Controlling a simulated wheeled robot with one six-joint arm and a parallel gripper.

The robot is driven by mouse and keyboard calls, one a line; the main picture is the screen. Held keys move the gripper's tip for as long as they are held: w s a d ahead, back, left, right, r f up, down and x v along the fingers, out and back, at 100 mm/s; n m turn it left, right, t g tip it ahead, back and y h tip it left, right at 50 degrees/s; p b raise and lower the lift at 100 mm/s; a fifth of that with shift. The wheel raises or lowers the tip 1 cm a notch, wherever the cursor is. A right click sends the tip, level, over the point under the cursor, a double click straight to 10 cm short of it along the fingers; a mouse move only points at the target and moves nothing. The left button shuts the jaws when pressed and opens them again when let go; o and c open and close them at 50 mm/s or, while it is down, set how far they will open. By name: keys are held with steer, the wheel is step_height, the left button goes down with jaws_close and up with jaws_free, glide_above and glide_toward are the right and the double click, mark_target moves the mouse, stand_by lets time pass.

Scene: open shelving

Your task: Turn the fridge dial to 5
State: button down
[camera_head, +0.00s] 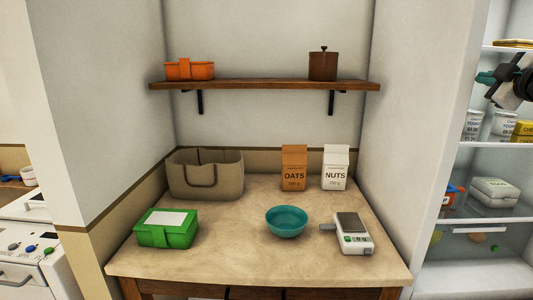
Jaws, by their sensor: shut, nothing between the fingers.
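The open fridge (480,160) stands at the right edge of the view and is cut off by the frame. Whether my gripper touches anything there cannot be told.
Fridge shelves hold yoghurt tubs (503,125) and a grey egg carton (495,192).

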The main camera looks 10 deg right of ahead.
steer(key=w+d+r+n, duration=0.1)
steer(key=w+r+n, duration=0.3)
steer(key=n, duration=0.8)
steer(key=shift+w+d+r, duration=0.3)
steer(key=shift+w+d, duration=0.1)
steer(key=shift+w, duration=0.45)
steer(key=shift+a+f, duration=0.1)
steer(key=shift+f, duration=0.05)
stand_by(0.4)
